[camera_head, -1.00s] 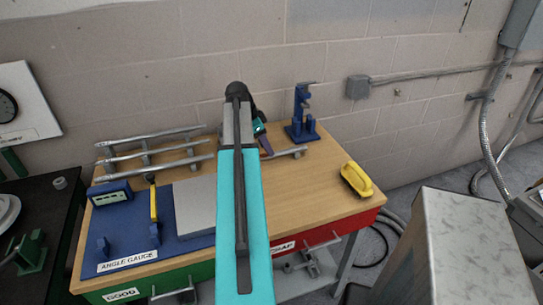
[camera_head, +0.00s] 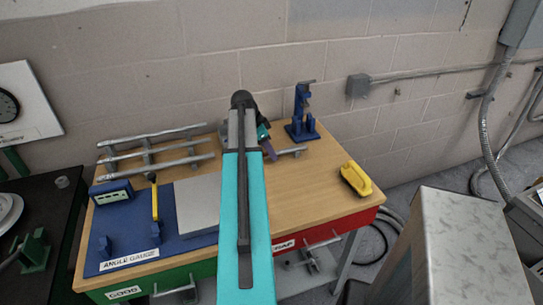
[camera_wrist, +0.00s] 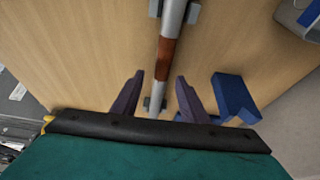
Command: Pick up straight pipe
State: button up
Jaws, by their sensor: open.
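A straight grey metal pipe with a rust-brown band (camera_wrist: 167,58) runs up the middle of the wrist view, held on small grey supports. In the head view a short stretch of pipe (camera_head: 291,151) shows just right of my gripper (camera_head: 268,146); my arm hides what lies behind it. In the wrist view my gripper (camera_wrist: 159,92) is open, with one purple finger on each side of the pipe's near end. I see gaps between the fingers and the pipe; their height over it is hard to tell.
Several grey pipes lie on a rack (camera_head: 146,150) at the table's left. A blue stand (camera_head: 302,118) is close to the right of my gripper, and a blue block shows in the wrist view (camera_wrist: 235,97). A yellow-handled tool (camera_head: 356,180) lies right; mid-right tabletop is clear.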

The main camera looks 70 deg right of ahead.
grip_shut()
jog(key=shift+r, duration=0.1)
jog(key=shift+r+b, duration=0.65)
jog(key=shift+r, duration=0.9)
jog(key=shift+s+a+r, duration=0.1)
jog(key=shift+s+a, duration=0.05)
jog(key=shift+a, duration=0.15)
jog(key=s+a+b, duration=0.1)
jog(key=s+a, duration=0.1)
jog(key=a, duration=0.2)
jog(key=s+a+r+b, duration=0.1)
jog(key=a, duration=0.3)
jog(key=s+a+b, duration=0.1)
jog(key=s+a, duration=0.1)
jog(key=a, duration=0.2)
jog(key=shift+s+a+r, duration=0.15)
jog(key=shift+s, duration=0.15)
jog(key=shift+s+a+r, duration=0.1)
jog(key=shift+s+a, duration=0.1)
jog(key=shift+a, duration=0.25)
jog(key=shift+s+a+r, duration=0.1)
jog(key=shift+s+a, duration=0.1)
jog(key=shift+a, duration=0.2)
